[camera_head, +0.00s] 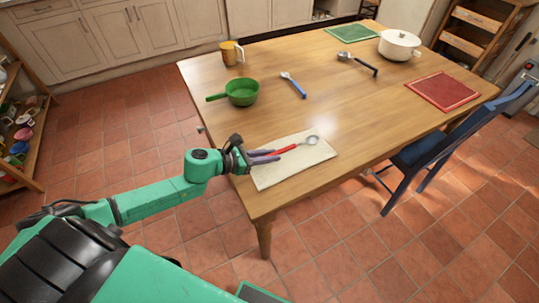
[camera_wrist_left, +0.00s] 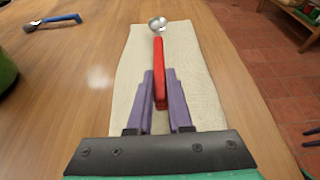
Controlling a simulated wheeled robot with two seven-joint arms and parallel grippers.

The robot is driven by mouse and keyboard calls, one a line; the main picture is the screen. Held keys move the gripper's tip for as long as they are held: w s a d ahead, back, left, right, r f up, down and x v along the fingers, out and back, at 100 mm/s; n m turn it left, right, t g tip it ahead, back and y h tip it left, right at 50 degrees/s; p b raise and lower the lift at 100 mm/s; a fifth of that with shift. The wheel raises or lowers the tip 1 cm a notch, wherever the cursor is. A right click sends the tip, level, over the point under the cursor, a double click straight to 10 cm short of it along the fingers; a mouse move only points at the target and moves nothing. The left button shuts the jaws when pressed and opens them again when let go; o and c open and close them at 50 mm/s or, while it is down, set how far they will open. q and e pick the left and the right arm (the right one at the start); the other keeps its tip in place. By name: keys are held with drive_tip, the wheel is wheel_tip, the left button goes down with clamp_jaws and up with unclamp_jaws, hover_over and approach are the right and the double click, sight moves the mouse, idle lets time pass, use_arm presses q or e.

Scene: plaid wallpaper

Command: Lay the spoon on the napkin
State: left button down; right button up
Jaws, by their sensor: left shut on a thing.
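My left gripper (camera_head: 266,156) is shut on the red handle of a spoon (camera_head: 300,145). The spoon's silver bowl points away from the gripper. The cream napkin (camera_head: 281,177) lies flat near the table's front edge, beneath the spoon and the fingers. In the left wrist view the purple fingers (camera_wrist_left: 160,85) hold the red handle (camera_wrist_left: 160,62) between them, over the napkin (camera_wrist_left: 200,88). The spoon's bowl shows near the napkin's far edge. I cannot tell whether the spoon touches the cloth. My right gripper is not in view.
On the wooden table (camera_head: 330,105) are a green pan (camera_head: 242,92), a yellow mug (camera_head: 231,53), a blue-handled spoon (camera_head: 296,88), a ladle (camera_head: 362,66), a white pot (camera_head: 399,46), a red mat (camera_head: 443,91) and a green mat (camera_head: 352,33). A blue chair (camera_head: 437,140) stands at the right side.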

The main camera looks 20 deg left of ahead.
use_arm(q)
drive_tip(key=shift+f, duration=0.1)
drive_tip(key=c, duration=0.8)
unclamp_jaws()
drive_tip(key=shift+o, duration=0.2)
